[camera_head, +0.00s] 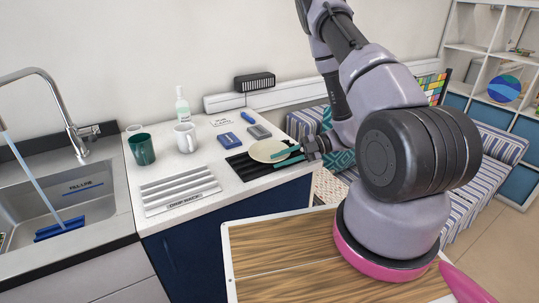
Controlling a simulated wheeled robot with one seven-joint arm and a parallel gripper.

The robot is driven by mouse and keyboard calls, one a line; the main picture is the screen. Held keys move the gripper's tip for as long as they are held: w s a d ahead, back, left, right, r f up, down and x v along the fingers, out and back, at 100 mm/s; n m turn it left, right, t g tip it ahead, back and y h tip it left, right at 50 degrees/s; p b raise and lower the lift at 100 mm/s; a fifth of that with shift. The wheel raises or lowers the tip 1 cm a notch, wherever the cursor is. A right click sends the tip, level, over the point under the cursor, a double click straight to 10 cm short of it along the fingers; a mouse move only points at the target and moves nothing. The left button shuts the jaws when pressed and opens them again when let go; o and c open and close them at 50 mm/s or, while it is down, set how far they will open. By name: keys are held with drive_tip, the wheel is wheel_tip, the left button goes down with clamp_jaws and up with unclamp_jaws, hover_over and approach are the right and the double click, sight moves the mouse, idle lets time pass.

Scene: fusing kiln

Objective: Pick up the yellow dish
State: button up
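The yellow dish (261,148) is a shallow, pale yellow round plate. It rests on a dark ribbed rack (245,168) at the right end of the white counter. My gripper (274,160) reaches in from the right, at the dish's right edge. Its two teal fingers are spread apart, one over the right part of the dish and the other by its front right edge. I cannot tell whether either finger touches the dish. The gripper looks open, with no clear hold on anything.
Left of the dish are a white ribbed rack (180,187), a white mug (186,137), a green cup (142,149) and a bottle (182,104). Blue and grey blocks (228,140) lie behind it. A sink (62,205) is far left; a wooden-topped surface (285,255) is in front.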

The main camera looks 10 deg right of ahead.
clamp_jaws()
idle(1.4)
